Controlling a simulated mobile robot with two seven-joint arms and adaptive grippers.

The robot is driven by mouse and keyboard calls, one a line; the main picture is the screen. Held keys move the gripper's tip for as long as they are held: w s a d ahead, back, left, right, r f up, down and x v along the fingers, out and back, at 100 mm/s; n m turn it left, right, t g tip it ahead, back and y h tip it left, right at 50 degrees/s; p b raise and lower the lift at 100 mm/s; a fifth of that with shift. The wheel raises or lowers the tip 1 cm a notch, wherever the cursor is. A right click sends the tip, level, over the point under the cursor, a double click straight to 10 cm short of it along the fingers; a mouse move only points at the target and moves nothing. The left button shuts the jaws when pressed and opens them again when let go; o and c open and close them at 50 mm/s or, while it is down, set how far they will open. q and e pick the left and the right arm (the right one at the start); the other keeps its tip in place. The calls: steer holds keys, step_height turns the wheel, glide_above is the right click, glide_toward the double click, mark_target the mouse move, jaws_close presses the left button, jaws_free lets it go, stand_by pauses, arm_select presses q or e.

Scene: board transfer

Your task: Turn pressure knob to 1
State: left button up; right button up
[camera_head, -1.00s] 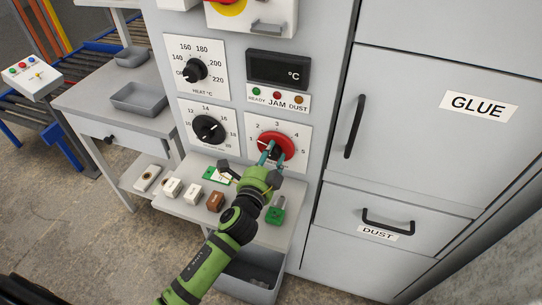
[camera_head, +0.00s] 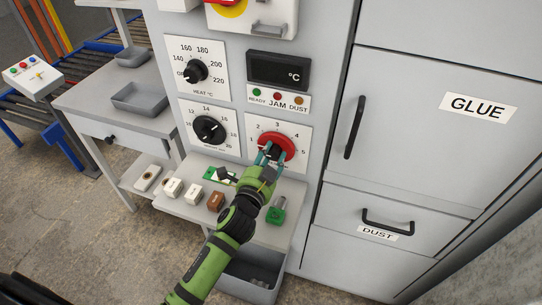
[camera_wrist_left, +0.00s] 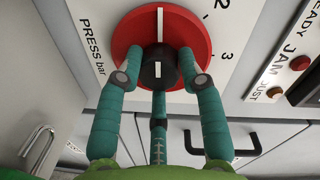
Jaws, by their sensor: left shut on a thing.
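The pressure knob (camera_head: 286,141) is a red disc with a black centre grip on a white dial plate, below the display. In the left wrist view the knob (camera_wrist_left: 190,30) shows a white line pointing to the top of the picture, on the side of 2 away from 3. The 1 is out of that view. My left gripper (camera_head: 266,156) has its teal fingers closed around the black centre grip; they also show in the wrist view (camera_wrist_left: 158,72). The fingers hide part of the dial in the head view. My right gripper is not in view.
A heat dial (camera_head: 195,71) and another black dial (camera_head: 208,129) sit left of the knob. Below, a shelf holds several small blocks, a brown one (camera_head: 215,201) and a green part (camera_head: 276,214) among them. The glue cabinet (camera_head: 420,130) stands to the right.

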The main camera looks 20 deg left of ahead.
arm_select(q)
steer(key=o, duration=1.2)
steer(key=shift+d, duration=0.1)
steer(key=shift+c, duration=0.2)
steer(key=s, duration=1.2)
steer(key=shift+a+r, duration=0.25)
steer(key=shift+r, duration=0.2)
